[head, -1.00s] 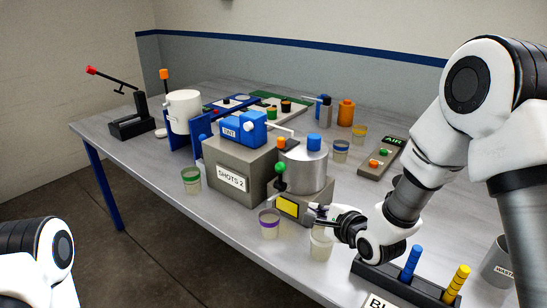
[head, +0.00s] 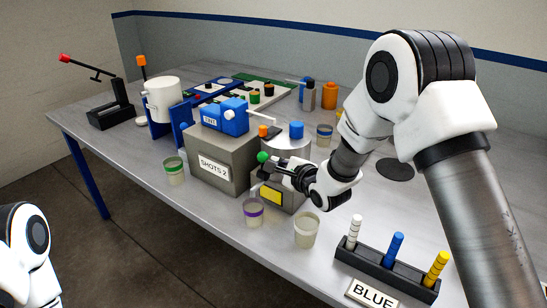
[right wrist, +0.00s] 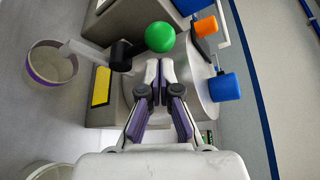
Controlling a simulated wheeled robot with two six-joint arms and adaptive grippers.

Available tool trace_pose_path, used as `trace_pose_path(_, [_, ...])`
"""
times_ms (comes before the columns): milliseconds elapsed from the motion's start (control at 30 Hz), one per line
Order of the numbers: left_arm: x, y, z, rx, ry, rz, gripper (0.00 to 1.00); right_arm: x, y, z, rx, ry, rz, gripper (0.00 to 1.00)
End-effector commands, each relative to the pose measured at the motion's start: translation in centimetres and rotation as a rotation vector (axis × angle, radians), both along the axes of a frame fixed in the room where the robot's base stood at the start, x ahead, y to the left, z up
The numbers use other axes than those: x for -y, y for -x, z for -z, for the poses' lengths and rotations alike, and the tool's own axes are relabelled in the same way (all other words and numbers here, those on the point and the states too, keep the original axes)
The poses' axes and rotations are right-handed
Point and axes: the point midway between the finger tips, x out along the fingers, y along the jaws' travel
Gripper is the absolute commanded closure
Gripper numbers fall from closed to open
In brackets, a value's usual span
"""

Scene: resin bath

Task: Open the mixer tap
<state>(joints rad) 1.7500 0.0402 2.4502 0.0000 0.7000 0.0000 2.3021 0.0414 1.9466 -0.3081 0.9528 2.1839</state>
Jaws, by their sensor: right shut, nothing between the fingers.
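The mixer is a steel pot (head: 290,150) on a grey base with a yellow plate (head: 270,195); it also shows in the right wrist view (right wrist: 200,92). Its tap has a green ball knob (head: 262,156), seen large in the right wrist view (right wrist: 160,37). Beside the knob in that view is a black tap body (right wrist: 121,55) with a pale spout (right wrist: 85,53). My right gripper (head: 276,163) is shut and empty, with its fingertips (right wrist: 160,66) right beside the knob. I cannot tell whether they touch it. My left gripper is out of view.
A purple-banded cup (head: 253,212) and a plain cup (head: 306,230) stand in front of the mixer. The SHOTS 2 block (head: 222,160) adjoins it on the left. A BLUE-labelled rack (head: 385,268) with coloured sticks is at the front right.

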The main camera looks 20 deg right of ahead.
Motion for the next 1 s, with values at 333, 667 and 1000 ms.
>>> trace_pose_path(333, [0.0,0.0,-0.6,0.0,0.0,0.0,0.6,-0.6,-2.4,0.7,-0.001,-0.001,0.001,1.0])
trace_pose_path(667, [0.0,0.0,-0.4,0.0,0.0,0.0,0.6,-0.6,-2.3,0.8,0.004,0.006,0.001,1.0])
trace_pose_path(1000, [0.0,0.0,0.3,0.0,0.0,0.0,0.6,-0.7,-2.2,0.7,0.037,0.048,0.001,1.0])
